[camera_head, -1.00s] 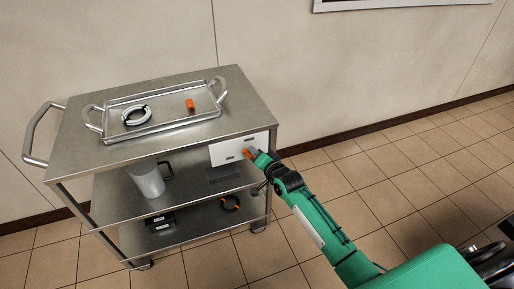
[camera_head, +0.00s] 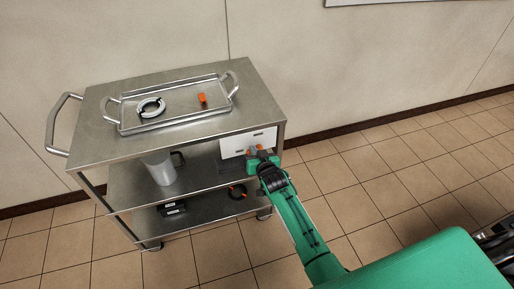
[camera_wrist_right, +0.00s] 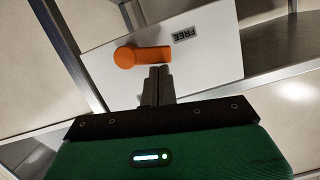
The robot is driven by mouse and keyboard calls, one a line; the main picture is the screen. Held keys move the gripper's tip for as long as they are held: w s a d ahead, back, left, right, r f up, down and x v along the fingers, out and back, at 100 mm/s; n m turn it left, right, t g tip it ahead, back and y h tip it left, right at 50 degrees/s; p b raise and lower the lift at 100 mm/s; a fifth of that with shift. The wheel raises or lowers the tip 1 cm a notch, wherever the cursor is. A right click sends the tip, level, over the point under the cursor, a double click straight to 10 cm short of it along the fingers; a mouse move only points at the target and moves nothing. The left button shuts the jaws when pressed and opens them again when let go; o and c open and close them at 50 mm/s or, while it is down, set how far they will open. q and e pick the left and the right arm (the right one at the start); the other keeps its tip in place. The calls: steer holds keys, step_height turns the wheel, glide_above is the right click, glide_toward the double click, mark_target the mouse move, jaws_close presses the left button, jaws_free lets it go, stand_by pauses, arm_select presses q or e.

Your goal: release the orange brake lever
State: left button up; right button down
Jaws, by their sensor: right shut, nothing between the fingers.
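The orange brake lever (camera_wrist_right: 148,55) is on a white panel (camera_wrist_right: 215,62) at the cart's front right corner. In the right wrist view its round end is at the left and its arm points right, its tip a little below the FREE label (camera_wrist_right: 185,34). In the head view the lever (camera_head: 253,149) shows small, partly behind my gripper. My right gripper (camera_wrist_right: 158,72) is shut and empty, its fingertips beside the lever's arm near its lower edge; I cannot tell whether they touch. It also shows in the head view (camera_head: 261,154). My left gripper is out of view.
A grey jug (camera_head: 160,169) stands on the middle shelf. Dark items lie on the bottom shelf.

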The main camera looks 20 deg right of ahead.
steer(key=shift+a+f+n, duration=0.2)
steer(key=shift+n, duration=0.2)
steer(key=shift+a+f, duration=0.1)
arm_select(q)
steer(key=shift+s, duration=0.1)
arm_select(e)
steer(key=shift+f, duration=0.1)
arm_select(q)
steer(key=shift+r, duration=0.1)
arm_select(e)
steer(key=shift+r+p, duration=0.35)
step_height(320, 180, up, 3)
steer(key=p, duration=0.2)
steer(key=shift+w+r+p, duration=0.1)
steer(key=shift+r+p, duration=0.05)
steer(key=shift+p, duration=0.25)
arm_select(q)
steer(key=s, duration=0.2)
steer(key=s+r+b, duration=0.1)
steer(key=shift+s+a, duration=0.2)
steer(key=shift+a, duration=0.15)
arm_select(e)
steer(key=v, duration=1)
steer(key=shift+a, duration=0.25)
